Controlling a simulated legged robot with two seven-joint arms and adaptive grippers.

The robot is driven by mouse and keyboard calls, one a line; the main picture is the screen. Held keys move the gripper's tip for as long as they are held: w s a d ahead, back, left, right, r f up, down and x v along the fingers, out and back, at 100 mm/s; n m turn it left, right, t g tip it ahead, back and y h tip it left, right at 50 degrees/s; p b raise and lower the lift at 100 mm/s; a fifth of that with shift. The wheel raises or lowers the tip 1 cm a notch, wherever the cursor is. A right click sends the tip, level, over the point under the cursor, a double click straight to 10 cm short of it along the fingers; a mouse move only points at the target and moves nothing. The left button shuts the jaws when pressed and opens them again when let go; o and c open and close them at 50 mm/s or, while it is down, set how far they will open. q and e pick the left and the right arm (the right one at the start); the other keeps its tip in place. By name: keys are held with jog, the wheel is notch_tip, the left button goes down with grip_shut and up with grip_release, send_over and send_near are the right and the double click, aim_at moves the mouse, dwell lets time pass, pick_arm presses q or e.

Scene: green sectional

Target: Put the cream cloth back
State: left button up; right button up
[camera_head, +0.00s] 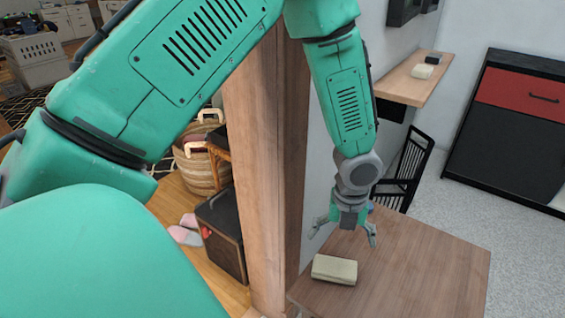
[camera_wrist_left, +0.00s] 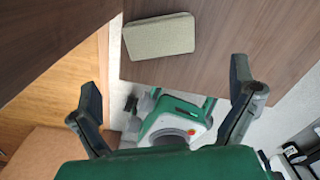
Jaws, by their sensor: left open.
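The cream cloth (camera_head: 334,269), a folded, block-like piece, lies flat near the left edge of the brown wooden table (camera_head: 430,265). In the left wrist view the cloth (camera_wrist_left: 158,38) lies at the top, close to the table's edge. My left gripper (camera_head: 343,238) is open and empty, pointing down over the table just beyond the cloth and apart from it. Its two spread fingers also show in the left wrist view (camera_wrist_left: 166,90), with the cloth ahead of them. My right gripper is not in view.
A wooden post (camera_head: 262,170) stands left of the table. A wall shelf (camera_head: 412,85) holds a small cream item (camera_head: 422,71) and a dark one. A black chair (camera_head: 408,170) stands behind the table. A red-and-black cabinet (camera_head: 512,120) is at right. The table's right side is bare.

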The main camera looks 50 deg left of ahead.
pick_arm(q)
jog(key=s+d+f+n, duration=0.1)
jog(key=s+f+n, duration=0.2)
jog(key=n, duration=0.1)
jog(key=s+f+n+h, duration=0.1)
jog(key=s+f+n, duration=0.2)
jog(key=s+n, duration=0.1)
jog(key=s+d+f+n, duration=0.1)
jog(key=s+f+n, duration=0.2)
jog(key=s+n, duration=0.1)
jog(key=shift+s+d+f+h, duration=0.15)
jog(key=shift+d+h, duration=0.15)
jog(key=shift+d, duration=0.05)
jog(key=s+a+f+n, duration=0.2)
jog(key=s+n, duration=0.3)
jog(key=n, duration=0.2)
jog(key=s+a+f+n+y, duration=0.1)
jog(key=s+a+n, duration=0.1)
jog(key=s+n, duration=0.4)
jog(key=n, duration=0.2)
jog(key=shift+s+f+n+t+y, duration=0.25)
jog(key=shift+f+n+t+y, duration=0.05)
jog(key=shift+f, duration=0.1)
